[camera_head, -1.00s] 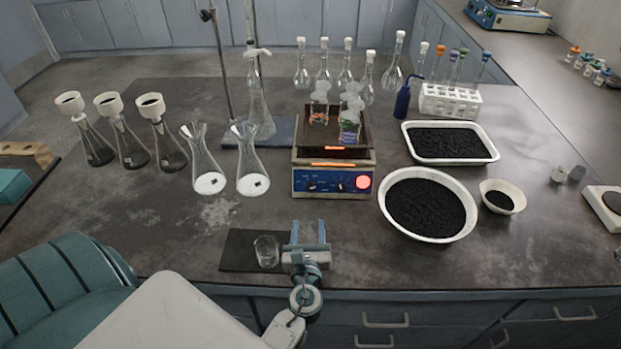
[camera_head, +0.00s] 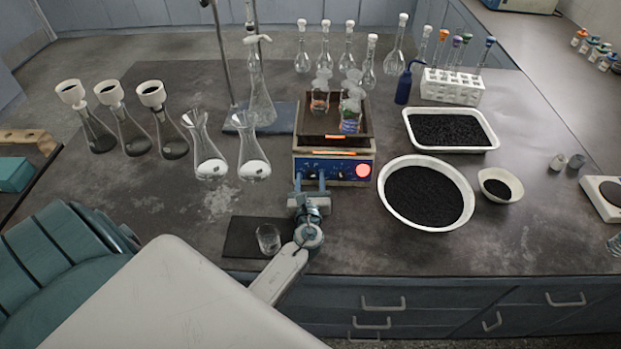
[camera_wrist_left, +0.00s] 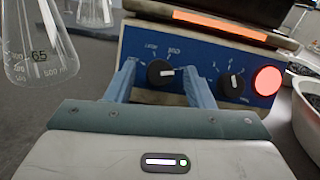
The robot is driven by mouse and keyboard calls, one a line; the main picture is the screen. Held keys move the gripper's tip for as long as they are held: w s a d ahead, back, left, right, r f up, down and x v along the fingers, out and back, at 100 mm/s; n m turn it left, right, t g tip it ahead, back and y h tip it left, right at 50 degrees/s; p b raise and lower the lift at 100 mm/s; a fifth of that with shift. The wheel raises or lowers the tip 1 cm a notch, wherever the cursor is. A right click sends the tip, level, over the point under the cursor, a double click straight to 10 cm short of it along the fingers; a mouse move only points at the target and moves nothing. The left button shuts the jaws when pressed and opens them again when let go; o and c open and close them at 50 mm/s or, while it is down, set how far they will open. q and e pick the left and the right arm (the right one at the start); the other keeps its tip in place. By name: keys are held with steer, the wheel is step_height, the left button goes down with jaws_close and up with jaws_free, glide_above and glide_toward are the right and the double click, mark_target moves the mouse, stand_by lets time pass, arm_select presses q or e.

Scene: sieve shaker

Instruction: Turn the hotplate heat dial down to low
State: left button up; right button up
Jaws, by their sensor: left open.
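The hotplate (camera_head: 334,168) stands in the middle of the bench with a blue front panel, orange glowing strips and a round red light (camera_head: 363,170). In the left wrist view the panel shows two black knobs with white pointer marks, a left dial (camera_wrist_left: 160,73) and a right dial (camera_wrist_left: 232,85). I cannot tell from the lettering which one is for heat. My left gripper (camera_head: 310,178) is open just in front of the panel. In the wrist view its fingers (camera_wrist_left: 160,85) stand either side of the left dial, apart from it. My right gripper is not in view.
Beakers (camera_head: 350,112) stand on the hotplate top. Two flasks (camera_head: 252,150) are to its left. A white bowl of black grains (camera_head: 427,195) is close on its right. A small glass beaker (camera_head: 268,239) sits on a dark mat (camera_head: 243,240) near the front edge.

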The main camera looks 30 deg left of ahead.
arm_select(q)
steer(key=shift+w+a, duration=0.1)
steer(key=c, duration=1)
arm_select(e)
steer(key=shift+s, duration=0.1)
arm_select(q)
steer(key=shift+f, duration=0.1)
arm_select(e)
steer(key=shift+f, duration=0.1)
